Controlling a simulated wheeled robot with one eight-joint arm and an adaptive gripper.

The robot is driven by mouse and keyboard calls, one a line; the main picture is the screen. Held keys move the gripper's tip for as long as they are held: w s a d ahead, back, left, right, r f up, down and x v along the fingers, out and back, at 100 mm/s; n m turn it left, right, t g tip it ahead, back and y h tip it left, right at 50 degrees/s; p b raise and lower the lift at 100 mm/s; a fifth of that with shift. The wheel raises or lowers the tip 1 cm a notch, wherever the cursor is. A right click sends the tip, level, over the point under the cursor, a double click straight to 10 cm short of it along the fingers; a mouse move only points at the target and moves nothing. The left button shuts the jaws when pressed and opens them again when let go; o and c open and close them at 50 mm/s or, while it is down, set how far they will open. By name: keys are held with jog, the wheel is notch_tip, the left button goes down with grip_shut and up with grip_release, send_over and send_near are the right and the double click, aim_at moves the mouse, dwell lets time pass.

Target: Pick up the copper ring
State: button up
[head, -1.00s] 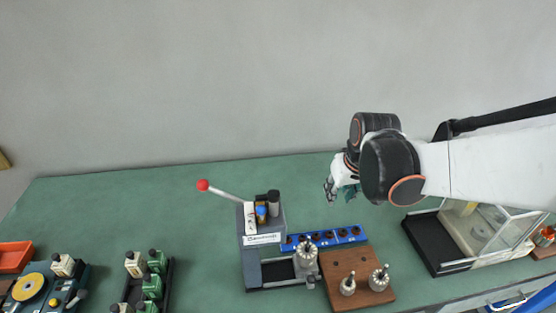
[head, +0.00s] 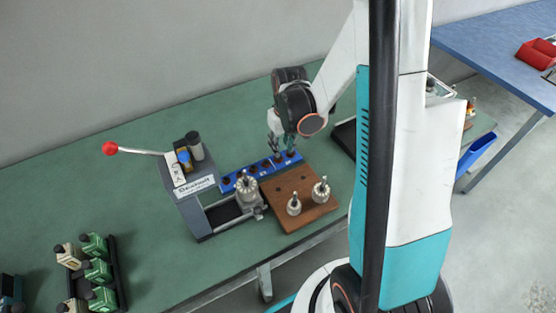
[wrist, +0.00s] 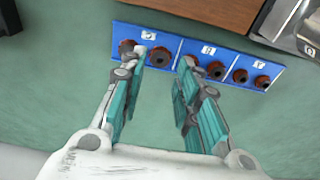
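Several small dark copper-brown rings sit in a row in a blue holder (head: 226,184) on the green bench. In the wrist view the blue holder (wrist: 182,45) runs across the top, with labelled sections. One ring (wrist: 160,57) appears between my fingertips in the picture; another ring (wrist: 126,47) is by the left fingertip, and more lie to the right. My gripper (wrist: 160,66) is open, its teal fingers apart with nothing between them. In the head view my gripper (head: 273,148) hangs over the back of the holder. Its exact height above the rings is unclear.
A grey press (head: 195,195) with a red-knobbed lever stands left of the holder. A wooden board (head: 290,218) with two metal armatures lies in front of it. Green-and-cream parts (head: 97,270) stand at lower left. The green bench behind the holder is clear.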

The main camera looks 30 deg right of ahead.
aim_at(278, 159)
jog(key=shift+w+a+f+b, duration=0.1)
jog(key=shift+w+f+b, duration=0.25)
jog(key=shift+f, duration=0.75)
jog(key=shift+w+d+f+b, duration=0.15)
jog(key=shift+f+b, duration=0.4)
jog(key=shift+f, duration=0.6)
jog(key=shift+w+a+f+b, duration=0.15)
jog(key=shift+w+f+b, duration=0.25)
jog(key=shift+f, duration=0.7)
jog(key=shift+s, duration=0.1)
jog(key=shift+r, duration=0.1)
jog(key=c, duration=0.6)
